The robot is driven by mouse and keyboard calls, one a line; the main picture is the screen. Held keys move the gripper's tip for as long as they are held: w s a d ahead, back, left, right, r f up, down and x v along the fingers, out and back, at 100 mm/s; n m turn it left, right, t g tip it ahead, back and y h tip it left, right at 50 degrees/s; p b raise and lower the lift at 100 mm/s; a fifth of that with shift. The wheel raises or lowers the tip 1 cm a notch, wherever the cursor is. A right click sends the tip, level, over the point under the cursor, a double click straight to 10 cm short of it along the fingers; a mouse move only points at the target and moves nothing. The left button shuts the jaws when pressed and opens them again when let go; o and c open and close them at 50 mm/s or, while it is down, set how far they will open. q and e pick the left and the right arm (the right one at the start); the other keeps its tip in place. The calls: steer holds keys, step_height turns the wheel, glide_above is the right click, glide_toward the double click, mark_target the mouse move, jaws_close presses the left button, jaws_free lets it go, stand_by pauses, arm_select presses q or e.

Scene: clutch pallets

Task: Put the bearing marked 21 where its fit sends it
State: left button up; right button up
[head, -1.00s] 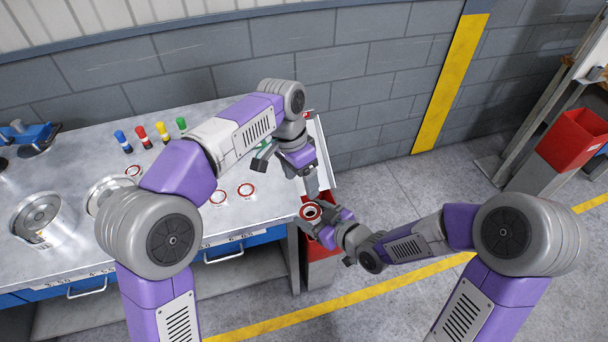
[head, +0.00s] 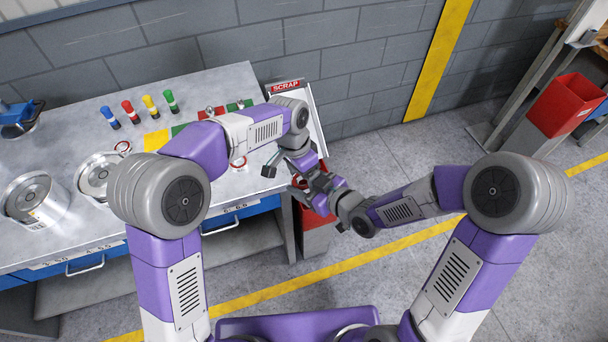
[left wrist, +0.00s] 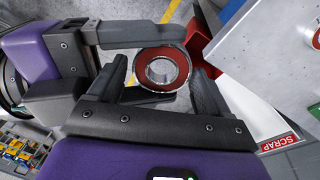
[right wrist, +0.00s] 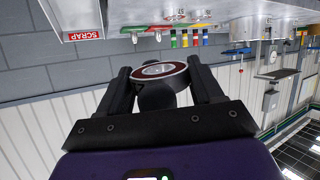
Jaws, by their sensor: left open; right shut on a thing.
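The held bearing (left wrist: 162,71), a steel ring with a dark red face, is in my right gripper (right wrist: 159,75). It also shows between the fingers in the right wrist view (right wrist: 160,69). I cannot read its number. In the left wrist view the right gripper's two fingers lie on opposite sides of its rim. My left gripper (left wrist: 160,80) is open, its fingers pointing at the bearing from either side; I cannot tell whether they touch it. In the head view both grippers meet near the bench's right end, and the arms largely hide the bearing.
Coloured pegs (head: 150,104), coloured patches (head: 156,140), metal cylinders (head: 38,202) and red-ringed bearings (head: 238,162) are on the bench. Another red bin (head: 572,106) stands far right.

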arm_select(q)
steer(key=c, duration=1)
steer(key=shift+c, duration=0.6)
arm_select(e)
steer(key=o, duration=1.4)
